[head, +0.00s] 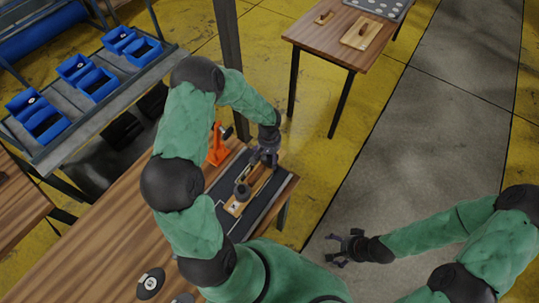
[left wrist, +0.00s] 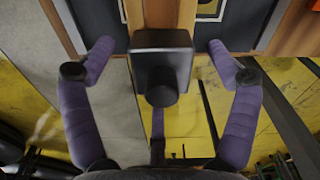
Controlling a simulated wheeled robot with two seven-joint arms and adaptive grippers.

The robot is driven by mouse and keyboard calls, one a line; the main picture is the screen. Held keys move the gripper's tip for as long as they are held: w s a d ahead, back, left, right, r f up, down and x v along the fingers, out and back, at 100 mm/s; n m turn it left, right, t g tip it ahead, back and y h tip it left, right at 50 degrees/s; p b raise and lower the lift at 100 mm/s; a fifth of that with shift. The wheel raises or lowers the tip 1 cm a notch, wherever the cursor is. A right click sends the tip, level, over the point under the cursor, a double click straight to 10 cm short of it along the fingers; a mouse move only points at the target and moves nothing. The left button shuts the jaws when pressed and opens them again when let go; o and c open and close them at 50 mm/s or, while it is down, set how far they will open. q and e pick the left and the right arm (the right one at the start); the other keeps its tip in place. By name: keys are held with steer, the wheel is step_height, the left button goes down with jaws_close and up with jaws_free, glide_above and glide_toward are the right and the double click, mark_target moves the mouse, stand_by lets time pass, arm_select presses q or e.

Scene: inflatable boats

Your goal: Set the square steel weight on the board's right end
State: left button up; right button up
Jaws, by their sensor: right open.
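The square steel weight (left wrist: 161,52), dark with a round knob, sits between the spread purple fingers of my left gripper (left wrist: 160,72) in the left wrist view. Gaps show on both sides of it. Behind it runs a brown wooden board (left wrist: 186,14); whether the weight touches the board is hard to tell. In the head view my left gripper (head: 264,156) is over the far right end of the board (head: 255,183), and it hides the weight. A dark rounded thing (head: 242,190) is at the board's near left end. My right gripper (head: 345,246) is open and empty over the floor.
The board's setup is on a dark mat (head: 218,188) on a wooden table (head: 95,255). An orange stand (head: 217,146) is behind it. Black round discs (head: 150,283) lie at the table's front. Blue bins (head: 98,84) are on a rack, and another table (head: 340,30) stands at the back.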

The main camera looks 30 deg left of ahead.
arm_select(q)
steer(key=shift+r, duration=0.25)
step_height(320, 180, up, 12)
steer(key=p, duration=0.1)
steer(key=shift+f, duration=0.15)
stand_by(0.7)
